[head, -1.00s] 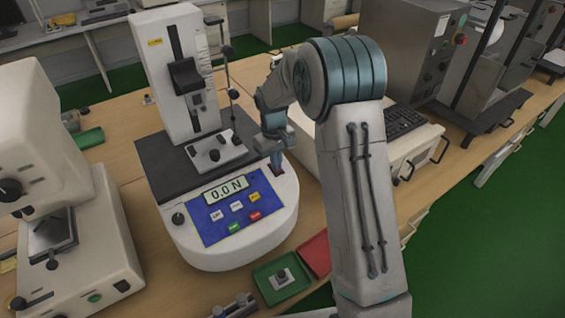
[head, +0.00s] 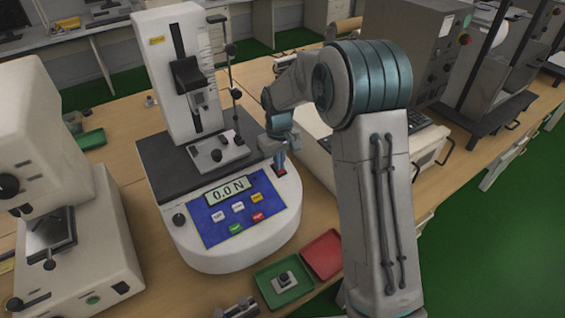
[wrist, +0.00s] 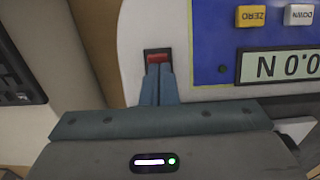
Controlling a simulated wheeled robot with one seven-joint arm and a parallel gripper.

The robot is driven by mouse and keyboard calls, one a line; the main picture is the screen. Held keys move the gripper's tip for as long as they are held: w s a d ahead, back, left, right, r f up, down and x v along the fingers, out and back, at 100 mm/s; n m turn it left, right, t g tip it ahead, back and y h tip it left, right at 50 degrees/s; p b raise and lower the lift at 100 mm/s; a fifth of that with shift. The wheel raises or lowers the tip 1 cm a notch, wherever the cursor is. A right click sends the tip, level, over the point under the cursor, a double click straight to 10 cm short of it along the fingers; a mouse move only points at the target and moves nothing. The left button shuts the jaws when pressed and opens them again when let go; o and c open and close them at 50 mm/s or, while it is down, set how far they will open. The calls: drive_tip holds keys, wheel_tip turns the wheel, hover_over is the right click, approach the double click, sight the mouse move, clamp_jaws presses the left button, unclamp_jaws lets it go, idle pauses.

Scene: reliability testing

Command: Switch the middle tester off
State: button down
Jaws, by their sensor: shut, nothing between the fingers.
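The middle tester (head: 240,255) is a white machine with a blue panel and an upright column. Its display (head: 227,192) reads 0.0 N, and it also shows upside down in the wrist view (wrist: 280,65). A red rocker switch (wrist: 156,57) in a dark recess is on its base, right of the panel in the head view (head: 281,171). My gripper (wrist: 158,72) is shut and empty. Its blue fingertips are right at the switch's near edge in the wrist view. I cannot tell whether they touch it. The lower part of the switch is hidden behind the fingertips.
Another white machine (head: 85,250) stands at the left. A green tray (head: 264,290) with a small part and a red tray (head: 322,255) lie in front of the tester. Grey machines (head: 415,60) stand at the back right. Bare wood bench shows between them.

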drive_tip(key=shift+w+a+f, duration=0.1)
drive_tip(key=shift+a+f, duration=0.15)
drive_tip(key=shift+a, duration=0.1)
drive_tip(key=shift+w+r+p, duration=0.15)
drive_tip(key=shift+r+p, duration=0.25)
drive_tip(key=shift+r, duration=0.15)
wheel_tip(320, 180, up, 13)
drive_tip(key=w, duration=0.1)
drive_tip(key=shift+w+a+r, duration=0.15)
drive_tip(key=shift+w+a, duration=0.05)
drive_tip(key=shift+a, duration=0.05)
drive_tip(key=shift+d, duration=0.1)
drive_tip(key=s+d+b, duration=0.1)
drive_tip(key=s+d+t+b, duration=0.1)
drive_tip(key=b, duration=0.1)
drive_tip(key=s+t+y+b, duration=0.1)
drive_tip(key=s, duration=0.1)
drive_tip(key=shift+d+r, duration=0.25)
drive_tip(key=shift+d, duration=0.15)
